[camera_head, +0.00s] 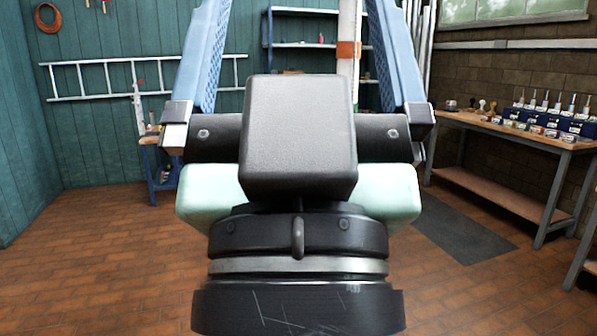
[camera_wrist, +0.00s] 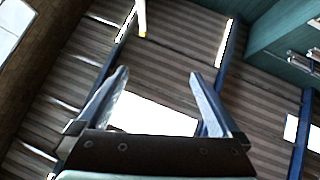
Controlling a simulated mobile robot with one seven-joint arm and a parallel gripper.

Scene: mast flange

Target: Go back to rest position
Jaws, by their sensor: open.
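My gripper (camera_head: 302,30) fills the middle of the head view and points up, its two blue fingers spread wide on either side. The fingertips are cut off by the top edge there. In the wrist view my gripper (camera_wrist: 158,75) shows both fingers apart, with nothing held between them. Behind them is what looks like the roof, with brown corrugated panels and blue beams. A bright white panel (camera_wrist: 150,115) shows between the fingers, well beyond them.
A white pole with an orange band (camera_head: 347,49) stands behind my gripper. A workbench (camera_head: 520,130) with bottles and small jars is at the right, beside a dark floor mat (camera_head: 465,235). A ladder (camera_head: 90,78) hangs on the green wall. The tiled floor (camera_head: 95,240) at the left is clear.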

